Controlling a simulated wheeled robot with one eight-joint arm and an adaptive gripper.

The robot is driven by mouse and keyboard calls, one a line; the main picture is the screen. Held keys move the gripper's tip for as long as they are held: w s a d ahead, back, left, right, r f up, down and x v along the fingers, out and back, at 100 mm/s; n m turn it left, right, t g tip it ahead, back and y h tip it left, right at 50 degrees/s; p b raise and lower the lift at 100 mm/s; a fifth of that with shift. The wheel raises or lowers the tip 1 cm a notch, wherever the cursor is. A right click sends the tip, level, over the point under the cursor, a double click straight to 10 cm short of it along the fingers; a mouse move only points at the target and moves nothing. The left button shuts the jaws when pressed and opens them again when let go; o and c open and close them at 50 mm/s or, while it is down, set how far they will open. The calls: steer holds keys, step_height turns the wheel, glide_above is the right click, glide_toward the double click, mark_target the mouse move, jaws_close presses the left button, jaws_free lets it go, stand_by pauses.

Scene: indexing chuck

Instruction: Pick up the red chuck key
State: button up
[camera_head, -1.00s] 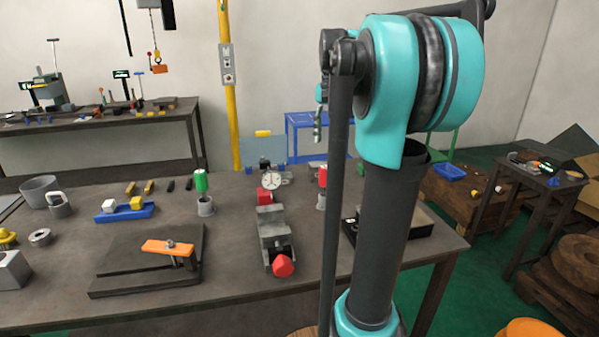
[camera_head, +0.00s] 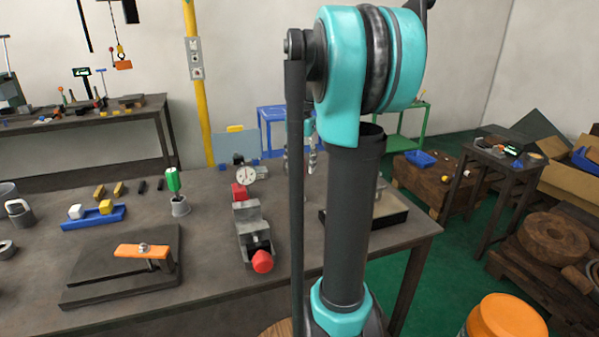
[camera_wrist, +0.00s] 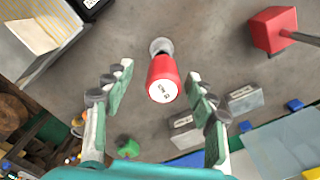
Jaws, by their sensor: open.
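The red chuck key (camera_wrist: 162,80) shows in the wrist view as a red handle with a pale, marked end facing the camera. A grey round cup (camera_wrist: 161,46) shows just beyond it, and the handle seems to stand in it. My gripper (camera_wrist: 160,70) is open, with one green-padded finger to the left of the handle and one to the right. Gaps show on both sides in the picture; I cannot tell how deep the fingers reach. In the head view the key is hidden behind my arm, and only part of my gripper (camera_head: 309,150) shows.
A red block (camera_wrist: 273,30) with a rod is at the wrist view's upper right. In the head view, a vise (camera_head: 250,225) with a red knob, a dial gauge (camera_head: 245,175) and a green-handled tool (camera_head: 173,180) in a cup stand left of my arm. A tray (camera_head: 395,209) is right.

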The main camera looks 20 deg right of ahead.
mark_target(299, 175)
steer(key=f, duration=0.5)
steer(key=shift+w, duration=0.25)
steer(key=shift+r, duration=0.1)
steer(key=shift+c, duration=0.4)
jaws_close()
